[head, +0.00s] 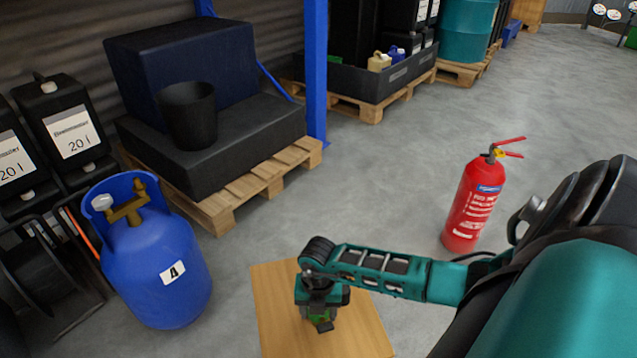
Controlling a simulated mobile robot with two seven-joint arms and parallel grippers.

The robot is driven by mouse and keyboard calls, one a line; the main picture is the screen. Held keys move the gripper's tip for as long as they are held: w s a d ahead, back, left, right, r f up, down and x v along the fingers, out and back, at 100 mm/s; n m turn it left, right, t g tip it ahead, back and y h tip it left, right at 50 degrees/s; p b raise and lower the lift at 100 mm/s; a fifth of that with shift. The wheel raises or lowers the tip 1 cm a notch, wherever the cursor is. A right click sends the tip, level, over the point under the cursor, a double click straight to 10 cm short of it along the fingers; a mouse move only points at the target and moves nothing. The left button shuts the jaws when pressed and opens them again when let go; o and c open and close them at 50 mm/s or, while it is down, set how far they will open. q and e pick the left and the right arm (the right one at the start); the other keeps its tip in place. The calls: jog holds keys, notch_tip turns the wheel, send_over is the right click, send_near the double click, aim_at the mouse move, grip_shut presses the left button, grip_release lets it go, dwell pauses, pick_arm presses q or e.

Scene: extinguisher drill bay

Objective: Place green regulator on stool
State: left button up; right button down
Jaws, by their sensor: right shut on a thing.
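The stool (277,305) shows as a light wooden square top at the bottom middle of the head view. My right gripper (321,314) points down over the middle of this top, its arm reaching in from the right. It is shut on the green regulator (327,312), of which only small green parts show between and beside the dark fingers. The gripper hides the rest of the regulator. I cannot tell whether the regulator touches the stool top or is a little above it. My left gripper is not in view.
A blue gas cylinder (155,262) marked 4 stands left of the stool. A red fire extinguisher (472,205) stands on the floor to the right, behind my arm. A wooden pallet (268,175) with black and dark blue blocks and a black bucket (188,117) is behind. Middle floor is clear.

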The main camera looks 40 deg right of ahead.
jog(key=c, duration=0.8)
grip_release()
jog(key=shift+f, duration=0.15)
jog(key=o, duration=0.5)
jog(key=shift+c, duration=0.2)
